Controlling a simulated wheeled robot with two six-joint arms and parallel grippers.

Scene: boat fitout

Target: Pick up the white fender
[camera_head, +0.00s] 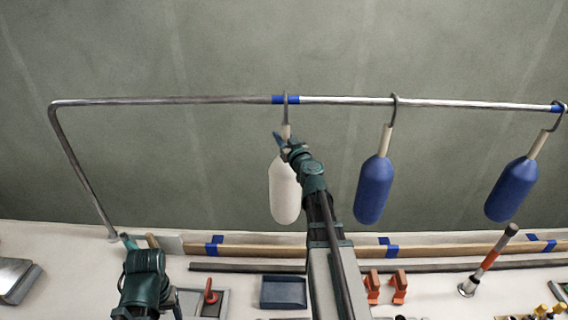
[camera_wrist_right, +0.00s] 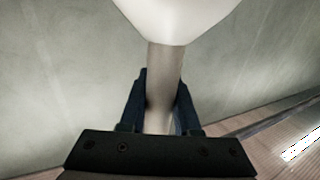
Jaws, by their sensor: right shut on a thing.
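The white fender (camera_head: 284,196) hangs upright below the rail (camera_head: 210,100), its hook (camera_head: 286,105) over the bar at a blue tape mark. My right gripper (camera_head: 283,143) is at the fender's top end, below the hook. In the right wrist view the fender's white body (camera_wrist_right: 178,16) fills the top, and its pale neck (camera_wrist_right: 163,75) runs between the two dark fingers of my right gripper (camera_wrist_right: 161,100), which is shut on it. My left gripper (camera_head: 140,245) is low at the left, away from the fender; its fingers are too unclear to judge.
Two blue fenders (camera_head: 374,190) (camera_head: 511,190) hang from the same rail to the right. Below are a wooden strip (camera_head: 260,250) with blue tape, a dark blue tray (camera_head: 284,292), orange pieces (camera_head: 399,286) and an orange-banded rod (camera_head: 488,262). The space left of the white fender is clear.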

